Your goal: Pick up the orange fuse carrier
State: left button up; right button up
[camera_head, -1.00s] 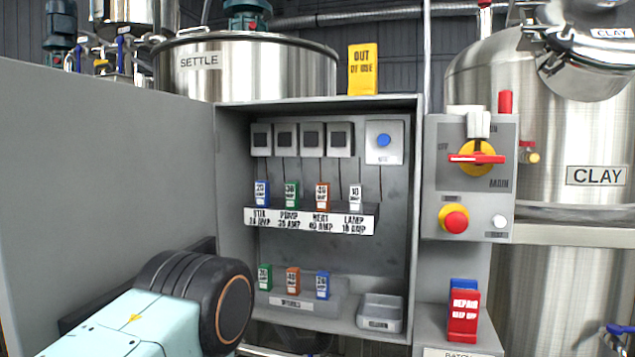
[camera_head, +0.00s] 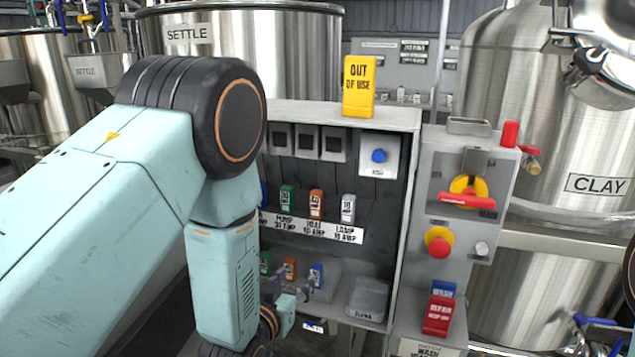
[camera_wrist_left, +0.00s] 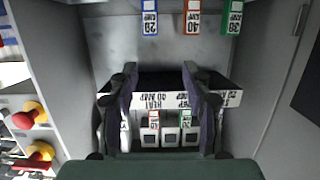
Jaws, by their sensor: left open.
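One orange fuse carrier (camera_head: 290,268) stands in the lower row of the cabinet, between a green carrier (camera_head: 265,262) and a blue carrier (camera_head: 316,275). It also shows in the left wrist view (camera_wrist_left: 193,18), where the picture is upside down. A second orange carrier (camera_head: 316,204) sits in the upper row above the label strip. My left gripper (camera_head: 297,289) is low in the cabinet, by the lower row. In the left wrist view its fingers (camera_wrist_left: 160,75) are apart with nothing between them, short of the lower orange carrier. My right gripper is not visible.
The label strip (camera_head: 345,233) crosses the cabinet above the lower row. A grey tray (camera_head: 368,300) is right of the carriers. The cabinet's right wall (camera_head: 402,230) and the switch panel (camera_head: 470,155) stand beyond it. A yellow tag (camera_head: 359,87) is on top.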

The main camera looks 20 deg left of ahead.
aim_at(315, 202)
pick_arm(q)
jog(key=w+r+t+p, duration=0.1)
jog(key=r, duration=0.3)
jog(key=w+d+r+t+p, duration=0.1)
jog(key=w+r, duration=0.1)
jog(key=r, duration=0.2)
jog(key=w+r+p, duration=0.2)
jog(key=r, duration=0.3)
jog(key=shift+w+d+t, duration=0.15)
jog(key=shift+w+t, duration=0.05)
jog(key=shift+t, duration=0.2)
jog(key=shift+w+d, duration=0.1)
jog(key=shift+w, duration=0.55)
jog(key=shift+w+f+p, duration=0.15)
jog(key=shift+w+p, duration=0.2)
jog(key=shift+w, duration=1.85)
jog(key=shift+d, duration=0.1)
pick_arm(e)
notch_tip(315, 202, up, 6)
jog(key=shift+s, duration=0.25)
pick_arm(q)
jog(key=shift+s, duration=0.1)
jog(key=shift+c, duration=0.2)
